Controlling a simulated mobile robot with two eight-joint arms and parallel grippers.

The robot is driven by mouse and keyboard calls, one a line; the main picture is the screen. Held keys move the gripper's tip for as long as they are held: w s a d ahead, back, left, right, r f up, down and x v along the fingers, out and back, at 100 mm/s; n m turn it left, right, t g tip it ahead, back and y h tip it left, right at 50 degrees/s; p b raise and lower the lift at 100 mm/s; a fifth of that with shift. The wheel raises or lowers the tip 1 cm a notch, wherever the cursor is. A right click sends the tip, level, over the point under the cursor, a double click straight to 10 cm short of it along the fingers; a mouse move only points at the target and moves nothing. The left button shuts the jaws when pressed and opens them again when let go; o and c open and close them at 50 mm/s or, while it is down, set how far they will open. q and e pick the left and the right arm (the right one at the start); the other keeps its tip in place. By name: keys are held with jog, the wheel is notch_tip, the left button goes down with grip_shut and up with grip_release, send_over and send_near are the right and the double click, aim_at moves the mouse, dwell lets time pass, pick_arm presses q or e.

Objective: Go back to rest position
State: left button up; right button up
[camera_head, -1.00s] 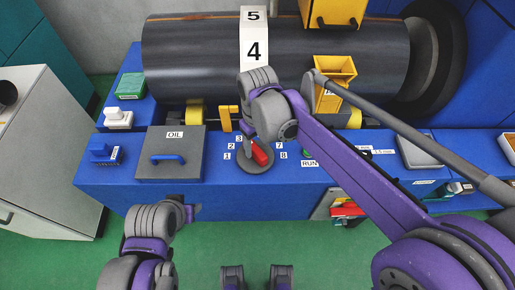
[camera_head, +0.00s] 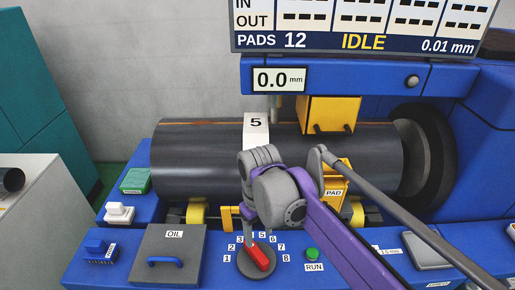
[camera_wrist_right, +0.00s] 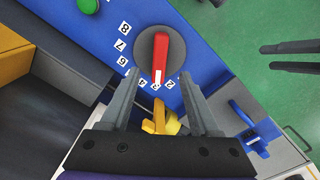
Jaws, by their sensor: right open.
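My right gripper (camera_head: 248,230) is in front of the machine, above the rotary dial (camera_head: 243,268) with its red handle (camera_head: 260,258). In the right wrist view its two fingers (camera_wrist_right: 158,85) are apart, with nothing held between them. There the red handle (camera_wrist_right: 160,57) shows beyond the fingertips, clear of them. The numbers 1 to 8 ring the dial; the wrist partly covers them in the head view. My right arm (camera_head: 345,240) reaches in from the lower right.
A dark cylinder (camera_head: 200,160) labelled 5 lies behind the dial. The yellow PAD holder (camera_head: 334,188) stands close to my right wrist. The screen (camera_head: 300,42) reads IDLE.

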jog(key=s+d+f+m+t+p, duration=0.1)
jog(key=s+d+f+m+t, duration=0.1)
jog(key=s+d, duration=0.5)
jog(key=s+d+f+m+t+p, duration=0.2)
jog(key=s+d+f+m, duration=0.3)
jog(key=s+d, duration=0.3)
jog(key=shift+d+f+t, duration=0.35)
jog(key=shift+d+t, duration=0.35)
jog(key=shift+d, duration=0.25)
